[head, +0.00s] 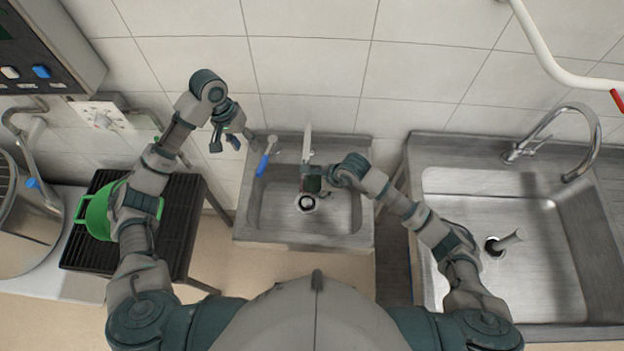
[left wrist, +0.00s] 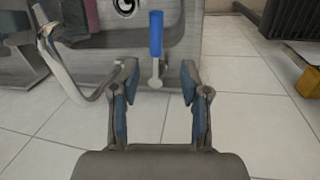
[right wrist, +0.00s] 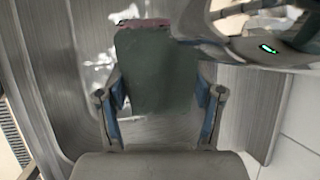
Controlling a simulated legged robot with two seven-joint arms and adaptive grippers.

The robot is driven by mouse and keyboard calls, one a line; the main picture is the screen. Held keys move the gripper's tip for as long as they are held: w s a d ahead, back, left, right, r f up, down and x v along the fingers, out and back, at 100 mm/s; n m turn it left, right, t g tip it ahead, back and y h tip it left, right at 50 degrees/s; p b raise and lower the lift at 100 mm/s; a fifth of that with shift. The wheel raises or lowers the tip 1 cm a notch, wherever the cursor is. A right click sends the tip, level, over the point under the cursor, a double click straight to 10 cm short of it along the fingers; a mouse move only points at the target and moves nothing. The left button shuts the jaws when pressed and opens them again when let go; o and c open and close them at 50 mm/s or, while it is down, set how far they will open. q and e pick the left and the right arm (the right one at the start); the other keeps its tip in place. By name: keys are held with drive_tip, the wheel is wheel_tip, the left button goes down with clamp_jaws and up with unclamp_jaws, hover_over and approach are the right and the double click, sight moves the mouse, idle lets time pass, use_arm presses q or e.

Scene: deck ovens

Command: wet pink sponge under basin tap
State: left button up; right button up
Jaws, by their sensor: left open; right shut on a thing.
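The sponge (right wrist: 155,70) shows its dark green face in the right wrist view, with a pink edge at the top. My right gripper (head: 322,178) is shut on it, over the small basin (head: 262,237). The tap spout (head: 307,145) reaches out from the wall above the basin, just behind the sponge. I cannot tell whether water runs. The tap's blue lever (head: 263,164) is left of the spout. My left gripper (head: 226,142) is open and empty, left of the lever. In the left wrist view the lever (left wrist: 156,35) lies ahead, between the open fingers, apart from them.
A larger sink (head: 440,180) with a curved tap (head: 580,150) stands at the right. At the left, a green pan (head: 97,215) sits on a black grate (head: 180,225), partly behind my left arm. The tiled wall (head: 310,60) is close behind the basin.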

sight(266, 156)
use_arm(q)
clamp_jaws()
use_arm(e)
drive_tip(key=shift+d, duration=0.1)
use_arm(q)
drive_tip(key=w+a+f+n+g+h, duration=0.1)
drive_tip(key=w+a+f+n+h, duration=0.15)
drive_tip(key=a+n+h, duration=0.75)
use_arm(e)
drive_tip(key=shift+a, duration=0.2)
drive_tip(key=shift+d, duration=0.15)
use_arm(q)
drive_tip(key=s+d+f+n+y, duration=0.2)
drive_tip(key=d+f+n+y, duration=0.2)
drive_tip(key=d+f+n, duration=0.3)
drive_tip(key=shift+s+d+f, duration=0.25)
drive_tip(key=shift+d+f, duration=0.35)
drive_tip(key=shift+d, duration=0.6)
drive_tip(key=shift+d, duration=0.1)
